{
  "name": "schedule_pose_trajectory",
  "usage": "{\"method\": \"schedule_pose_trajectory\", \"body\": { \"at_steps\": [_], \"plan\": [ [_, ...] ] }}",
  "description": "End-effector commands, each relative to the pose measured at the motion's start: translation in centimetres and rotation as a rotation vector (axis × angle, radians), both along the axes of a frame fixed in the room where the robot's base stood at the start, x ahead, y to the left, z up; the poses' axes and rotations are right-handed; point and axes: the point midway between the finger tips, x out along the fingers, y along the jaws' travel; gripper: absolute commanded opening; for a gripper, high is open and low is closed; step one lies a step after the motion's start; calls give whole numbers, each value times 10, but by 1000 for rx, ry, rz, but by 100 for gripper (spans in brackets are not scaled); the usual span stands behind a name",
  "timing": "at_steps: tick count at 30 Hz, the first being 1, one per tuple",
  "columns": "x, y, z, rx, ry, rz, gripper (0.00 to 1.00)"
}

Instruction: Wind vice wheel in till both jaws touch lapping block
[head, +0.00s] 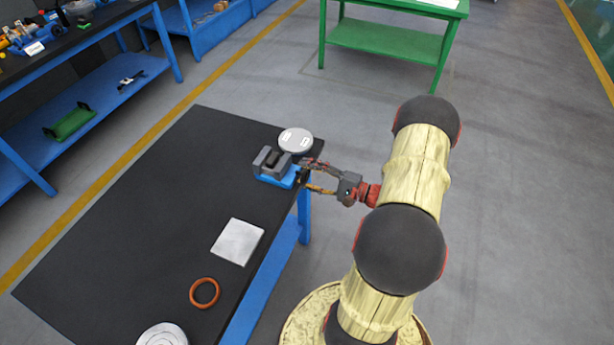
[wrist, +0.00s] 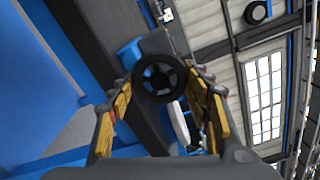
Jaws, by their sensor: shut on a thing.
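The vice (head: 272,166), with grey jaws and a blue base, stands at the right edge of the black table (head: 150,200). A dark block (head: 273,158) sits between its jaws; whether both jaws touch it is too small to tell. In the wrist view the black vice wheel (wrist: 160,78) faces me between my fingers, with the blue vice body (wrist: 130,52) behind it. My gripper (head: 310,175) reaches the wheel from the right, its fingers shut on the wheel's rim on either side. The wheel is mostly hidden by the fingers in the head view.
A round grey disc (head: 296,140) lies just behind the vice. A pale square plate (head: 238,241), an orange ring (head: 204,293) and another round disc (head: 163,335) lie nearer on the table. The left of the tabletop is clear. A green bench (head: 385,42) stands farther back.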

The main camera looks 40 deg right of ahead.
Motion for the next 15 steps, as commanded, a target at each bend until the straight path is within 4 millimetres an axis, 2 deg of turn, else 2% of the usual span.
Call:
{"method": "schedule_pose_trajectory", "body": {
  "at_steps": [15],
  "plan": [
    [0,-3,-1,-41,-11,-6,24]
  ]
}}
